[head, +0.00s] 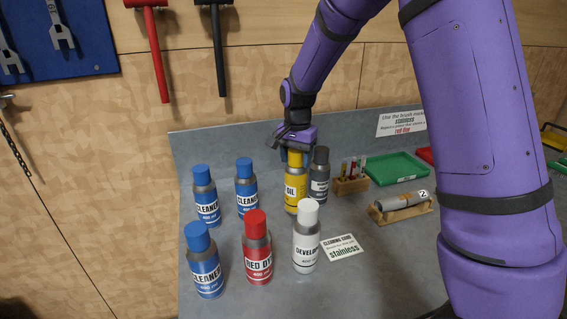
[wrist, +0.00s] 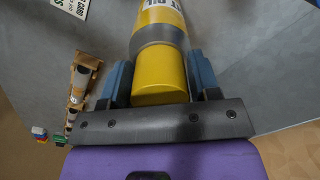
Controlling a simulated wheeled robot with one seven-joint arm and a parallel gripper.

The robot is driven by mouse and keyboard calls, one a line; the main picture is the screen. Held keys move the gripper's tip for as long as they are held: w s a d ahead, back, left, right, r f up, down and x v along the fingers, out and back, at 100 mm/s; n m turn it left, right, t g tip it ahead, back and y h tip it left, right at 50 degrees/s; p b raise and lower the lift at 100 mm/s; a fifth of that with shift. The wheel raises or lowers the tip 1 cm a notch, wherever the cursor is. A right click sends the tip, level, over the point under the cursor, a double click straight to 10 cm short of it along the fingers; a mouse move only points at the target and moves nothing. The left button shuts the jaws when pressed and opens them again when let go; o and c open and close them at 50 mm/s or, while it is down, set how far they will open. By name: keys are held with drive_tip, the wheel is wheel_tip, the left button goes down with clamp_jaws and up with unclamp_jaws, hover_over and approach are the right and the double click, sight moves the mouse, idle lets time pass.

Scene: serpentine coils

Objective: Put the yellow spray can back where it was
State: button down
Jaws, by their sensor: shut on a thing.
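The yellow spray can (head: 295,190), labelled OIL, stands upright at the back of the grey bench, in front of a dark grey can (head: 320,176). My gripper (head: 293,148) comes down from above and is shut on its yellow cap. In the wrist view the yellow can (wrist: 160,70) sits between the two blue fingers of my gripper (wrist: 160,85). Whether its base touches the bench is hard to tell.
Blue cleaner cans (head: 206,195) stand to the left, with a red dye can (head: 257,248) and a white developer can (head: 306,238) in front. A card (head: 342,247), a wooden rack (head: 351,184), a cylinder on a stand (head: 402,204) and a green tray (head: 396,167) lie right.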

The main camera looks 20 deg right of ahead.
drive_tip(key=w+a+f, duration=0.1)
drive_tip(key=w+f, duration=0.3)
drive_tip(key=w, duration=0.1)
drive_tip(key=shift+w+a, duration=0.3)
drive_tip(key=shift+f, duration=0.15)
idle(0.4)
drive_tip(key=shift+c, duration=1.7)
unclamp_jaws()
